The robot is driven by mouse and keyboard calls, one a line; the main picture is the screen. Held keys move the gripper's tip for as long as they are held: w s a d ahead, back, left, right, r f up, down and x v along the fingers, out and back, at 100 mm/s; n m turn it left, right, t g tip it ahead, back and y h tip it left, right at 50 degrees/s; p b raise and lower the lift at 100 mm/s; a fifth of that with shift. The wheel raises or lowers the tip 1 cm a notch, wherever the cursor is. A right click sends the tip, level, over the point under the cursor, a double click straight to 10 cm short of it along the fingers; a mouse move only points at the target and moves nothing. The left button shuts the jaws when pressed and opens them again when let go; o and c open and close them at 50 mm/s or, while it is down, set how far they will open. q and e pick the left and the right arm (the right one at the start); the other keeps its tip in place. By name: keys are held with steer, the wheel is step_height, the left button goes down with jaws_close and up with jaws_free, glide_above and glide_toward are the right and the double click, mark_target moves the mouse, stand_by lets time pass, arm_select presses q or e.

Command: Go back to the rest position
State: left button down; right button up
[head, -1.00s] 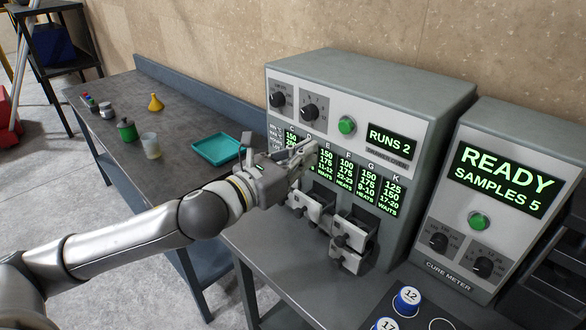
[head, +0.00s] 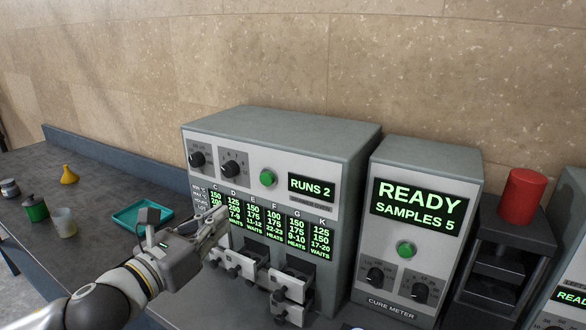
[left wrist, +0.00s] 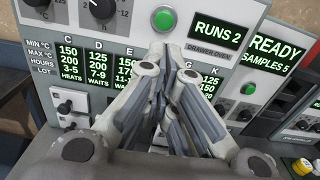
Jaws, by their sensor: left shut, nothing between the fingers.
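My left gripper (head: 212,232) is in front of the drawer oven (head: 290,130), near its left columns of green figures. Its fingers are together and hold nothing; in the left wrist view the shut fingers (left wrist: 166,75) point at the oven's front panel. The oven's display reads RUNS 2. Several small drawers (head: 290,285) at the oven's lower front stand out by different amounts. I cannot tell whether the fingers touch the panel. My right gripper shows in neither view.
The cure meter (head: 415,225) stands right of the oven and reads READY, SAMPLES 5. A red cylinder (head: 522,195) stands on a dark unit farther right. A teal tray (head: 142,214), a yellow funnel (head: 69,175), a green jar (head: 35,208) and a pale cup (head: 64,223) are on the left bench.

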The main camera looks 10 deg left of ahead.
arm_select(q)
steer(key=s+f+n+g+y, duration=0.3)
steer(key=s+f+n, duration=0.1)
steer(key=f+n, duration=0.7)
steer(key=s+f+n+g+y, duration=0.2)
steer(key=s+f+n+y, duration=0.1)
steer(key=f+n, duration=0.75)
steer(key=s+d+f+n+g, duration=0.1)
steer(key=s+f+n+g, duration=0.3)
steer(key=s+f+n, duration=0.5)
steer(key=s+f+n+g, duration=0.5)
steer(key=s+n, duration=0.2)
steer(key=s, duration=0.3)
step_height(320, 180, down, 27)
steer(key=s, duration=0.2)
steer(key=s+a+f+g, duration=0.2)
steer(key=s+a+f, duration=0.1)
steer(key=s+f, duration=1.2)
steer(key=shift+s+f, duration=0.2)
steer(key=shift+s, duration=0.4)
